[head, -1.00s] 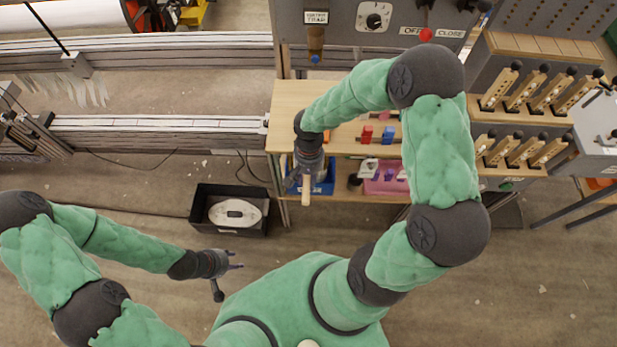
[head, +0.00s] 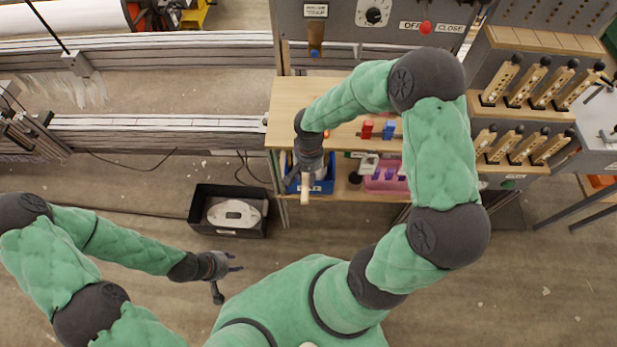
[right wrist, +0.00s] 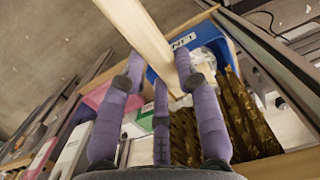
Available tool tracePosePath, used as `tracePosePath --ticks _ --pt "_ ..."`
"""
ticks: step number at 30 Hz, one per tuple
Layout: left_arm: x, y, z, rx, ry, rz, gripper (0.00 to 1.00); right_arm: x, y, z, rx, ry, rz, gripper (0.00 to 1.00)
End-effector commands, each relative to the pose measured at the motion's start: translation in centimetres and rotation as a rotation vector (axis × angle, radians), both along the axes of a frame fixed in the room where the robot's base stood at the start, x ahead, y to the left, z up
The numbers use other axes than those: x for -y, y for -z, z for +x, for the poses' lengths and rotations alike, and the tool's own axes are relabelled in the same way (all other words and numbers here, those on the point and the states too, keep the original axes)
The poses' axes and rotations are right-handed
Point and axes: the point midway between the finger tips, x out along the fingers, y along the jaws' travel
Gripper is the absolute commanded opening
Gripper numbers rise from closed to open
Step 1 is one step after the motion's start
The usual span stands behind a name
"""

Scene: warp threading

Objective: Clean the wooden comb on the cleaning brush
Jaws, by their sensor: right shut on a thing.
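The pale wooden comb (head: 305,188) is in my right gripper (head: 306,174), its end pointing toward the bottom of the head view. In the right wrist view the comb (right wrist: 142,28) runs up from between the fingers of that gripper (right wrist: 163,75); its teeth cannot be made out. Brown, bristly strips (right wrist: 240,118) lie beyond the fingers and may be the cleaning brush, apart from the visible part of the comb. The brush cannot be picked out in the head view. My left gripper (head: 238,262) is open and empty above the floor.
A wooden workbench (head: 287,100) holds red and blue blocks (head: 378,130). A blue bin (head: 325,184) and a pink tray (head: 385,180) sit on its lower shelf. A black crate (head: 228,210) stands on the floor. Racks of wooden-handled tools (head: 525,85) stand at right.

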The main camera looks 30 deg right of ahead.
Motion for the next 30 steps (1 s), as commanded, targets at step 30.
tracePosePath --ticks 30 --pt "0.0 -5.2 -0.1 0.0 0.0 0.0 0.4 -0.5 -5.3 -1.7 -0.04 -0.004 0.006 0.0"
